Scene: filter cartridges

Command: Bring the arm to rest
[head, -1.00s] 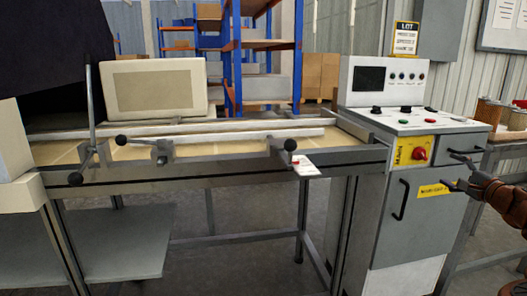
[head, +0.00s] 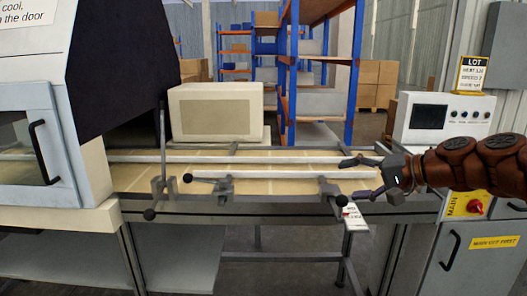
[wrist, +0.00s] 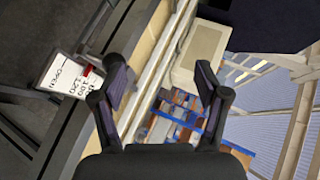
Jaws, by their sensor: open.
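My gripper (head: 364,178) is at the right end of the conveyor bench, at about the height of its rails, on my reddish-brown arm. Its two fingers are spread and nothing is between them. In the wrist view my gripper (wrist: 165,95) also shows open and empty, with the bench rail and a beige box (wrist: 201,50) beyond the fingers. I cannot tell whether a fingertip touches the rail.
The bench (head: 250,207) carries clamps with black-knobbed levers (head: 325,192) and a hanging tag (head: 354,217). The beige box (head: 217,112) stands behind the rails. A control cabinet (head: 440,118) stands right, a glazed cabinet (head: 30,150) left. Blue shelving (head: 285,75) is behind.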

